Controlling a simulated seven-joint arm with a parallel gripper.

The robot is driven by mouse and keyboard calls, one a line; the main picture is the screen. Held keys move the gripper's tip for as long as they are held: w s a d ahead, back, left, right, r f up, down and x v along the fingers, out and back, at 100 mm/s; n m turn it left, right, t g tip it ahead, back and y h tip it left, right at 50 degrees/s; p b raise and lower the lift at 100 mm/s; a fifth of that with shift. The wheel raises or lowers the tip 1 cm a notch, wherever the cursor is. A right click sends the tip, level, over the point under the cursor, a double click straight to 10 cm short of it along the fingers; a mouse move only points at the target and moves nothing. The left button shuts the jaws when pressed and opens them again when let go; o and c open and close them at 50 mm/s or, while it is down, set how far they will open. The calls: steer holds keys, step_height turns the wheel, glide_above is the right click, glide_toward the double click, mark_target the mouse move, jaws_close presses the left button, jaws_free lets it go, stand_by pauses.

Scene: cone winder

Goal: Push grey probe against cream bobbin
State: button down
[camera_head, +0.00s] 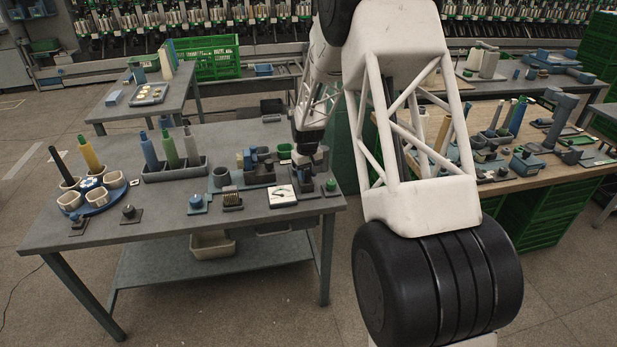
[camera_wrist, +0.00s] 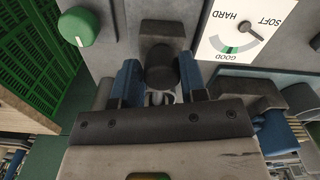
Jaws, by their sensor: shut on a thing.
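My gripper (camera_wrist: 160,82) points down over the right end of the grey bench; in the head view it (camera_head: 308,158) is partly behind my own arm. In the wrist view its two blue-sided fingers stand on either side of a dark grey round part, which looks like the grey probe (camera_wrist: 160,64). The gripper is shut on it. A dark grey block stands beside the probe, toward the picture top. Small pale metallic shapes show between the fingers. I cannot make out the cream bobbin with certainty, nor whether the probe touches anything.
A white HARD/SOFT/GOOD dial (camera_wrist: 240,32) and a green knob (camera_wrist: 78,26) flank the gripper. Blue and grey fixtures (camera_head: 258,168) stand close by. A tray of coloured cones (camera_head: 175,170) and a blue carousel with cream cups (camera_head: 91,198) are farther left.

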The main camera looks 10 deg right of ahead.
steer(key=shift+w+a, duration=0.2)
steer(key=shift+a, duration=0.05)
steer(key=c, duration=0.8)
jaws_free()
steer(key=shift+c, duration=0.2)
steer(key=shift+o, duration=0.4)
steer(key=shift+d+r, duration=0.1)
steer(key=shift+r, duration=0.05)
steer(key=shift+r, duration=3.8)
